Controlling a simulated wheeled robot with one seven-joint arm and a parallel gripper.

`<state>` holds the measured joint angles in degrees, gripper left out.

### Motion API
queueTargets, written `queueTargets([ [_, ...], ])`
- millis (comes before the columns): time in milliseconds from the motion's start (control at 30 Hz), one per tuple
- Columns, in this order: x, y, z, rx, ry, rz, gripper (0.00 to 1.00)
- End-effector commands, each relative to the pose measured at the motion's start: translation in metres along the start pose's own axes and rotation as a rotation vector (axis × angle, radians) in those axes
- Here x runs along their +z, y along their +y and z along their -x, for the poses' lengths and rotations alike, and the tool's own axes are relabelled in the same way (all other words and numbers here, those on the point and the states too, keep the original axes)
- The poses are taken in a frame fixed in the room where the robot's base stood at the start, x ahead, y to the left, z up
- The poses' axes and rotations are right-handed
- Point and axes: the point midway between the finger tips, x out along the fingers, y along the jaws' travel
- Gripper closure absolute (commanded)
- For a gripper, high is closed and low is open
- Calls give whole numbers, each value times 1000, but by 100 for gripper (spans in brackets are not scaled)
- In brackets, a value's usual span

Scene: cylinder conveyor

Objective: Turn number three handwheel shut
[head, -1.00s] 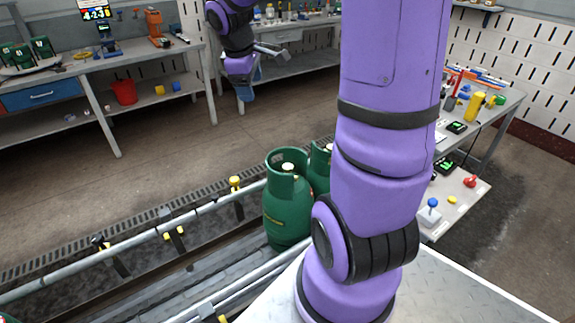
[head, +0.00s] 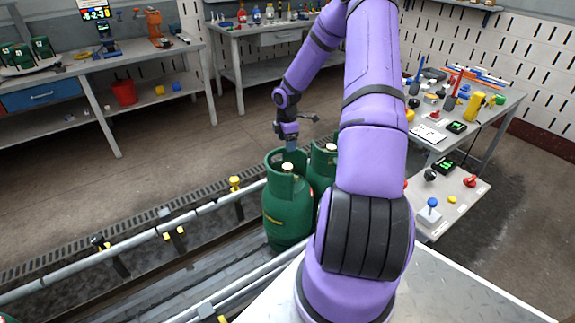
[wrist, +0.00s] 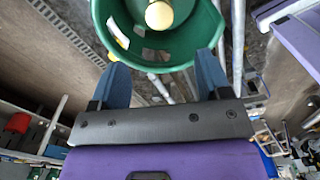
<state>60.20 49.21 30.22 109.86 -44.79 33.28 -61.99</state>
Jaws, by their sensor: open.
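Two green gas cylinders stand upright side by side on the conveyor: a front one (head: 287,212) and one behind it (head: 321,178), partly hidden by my arm. Each has an open collar with a cream handwheel, one on the front cylinder (head: 287,168) and one on the rear (head: 331,147). I cannot read which is number three. My gripper (head: 291,147) points down close to the collars. In the wrist view my open gripper (wrist: 164,62) has its two blue fingers spread below a green collar (wrist: 180,58), with a cream handwheel (wrist: 159,14) beyond the tips.
Conveyor rails (head: 130,243) with yellow-topped posts run along the left. A small table (head: 455,205) at right carries a blue-topped joystick box (head: 431,212) and red knobs. Workbenches line the back. The floor (head: 170,150) behind the conveyor is clear.

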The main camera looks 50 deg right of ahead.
Motion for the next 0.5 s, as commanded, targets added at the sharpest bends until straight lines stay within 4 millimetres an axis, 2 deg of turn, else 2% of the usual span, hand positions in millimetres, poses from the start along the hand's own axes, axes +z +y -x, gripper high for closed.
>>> queueTargets([
  [233,2,0,-23,-2,8,7,29],
  [500,1,0,-71,-3,7,6,29],
])
